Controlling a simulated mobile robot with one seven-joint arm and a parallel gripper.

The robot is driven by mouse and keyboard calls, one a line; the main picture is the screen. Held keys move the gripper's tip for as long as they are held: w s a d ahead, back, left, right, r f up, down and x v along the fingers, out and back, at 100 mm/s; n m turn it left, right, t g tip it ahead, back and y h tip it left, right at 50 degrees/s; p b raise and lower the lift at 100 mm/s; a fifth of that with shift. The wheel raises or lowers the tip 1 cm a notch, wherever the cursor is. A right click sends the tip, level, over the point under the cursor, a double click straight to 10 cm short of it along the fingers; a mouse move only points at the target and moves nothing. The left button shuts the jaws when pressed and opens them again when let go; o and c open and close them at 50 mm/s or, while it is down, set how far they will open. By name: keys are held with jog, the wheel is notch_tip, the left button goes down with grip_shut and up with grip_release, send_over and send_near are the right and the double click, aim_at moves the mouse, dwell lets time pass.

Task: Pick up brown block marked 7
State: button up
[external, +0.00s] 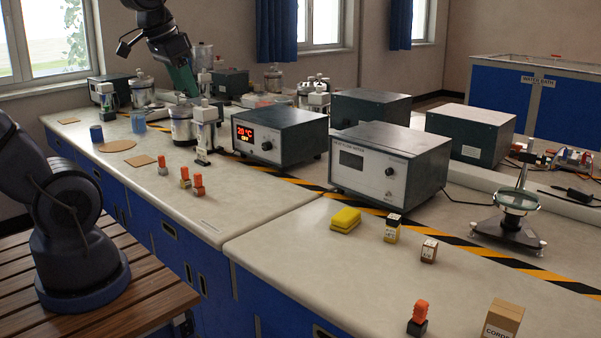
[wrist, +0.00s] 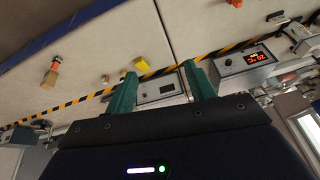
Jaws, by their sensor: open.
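A small brown block (external: 429,250) with a pale marked top stands upright on the near right bench in the external view. Its number is too small to read for sure. In the wrist view a tiny brown block (wrist: 105,79) shows left of the fingers, far off. My gripper (external: 183,88) is at the far left end of the bench in the external view, high up and well away from the block. In the wrist view its two green fingers (wrist: 160,72) are spread apart with nothing between them.
A cardboard box (external: 503,319) and an orange-topped item (external: 419,318) are nearer. Instrument boxes (external: 389,167) and a magnifier stand (external: 507,222) are behind. Bare bench surrounds the block.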

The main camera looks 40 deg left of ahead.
jog(key=w+d+f+m, duration=0.2)
jog(key=w+d+m, duration=0.35)
jog(key=w, duration=0.75)
jog(key=m+g+h, duration=0.4)
jog(key=m+h, duration=0.1)
jog(key=m, duration=0.4)
send_near(429, 243)
jog(key=x, duration=0.5)
jog(key=shift+w+a+f, duration=0.15)
jog(key=shift+f, duration=0.25)
jog(key=shift+d+x, duration=0.1)
jog(key=shift+x, duration=1.3)
jog(key=shift+d+x, duration=0.15)
jog(key=shift+x, duration=1.25)
jog(key=shift+r, duration=0.15)
jog(key=c, duration=1.1)
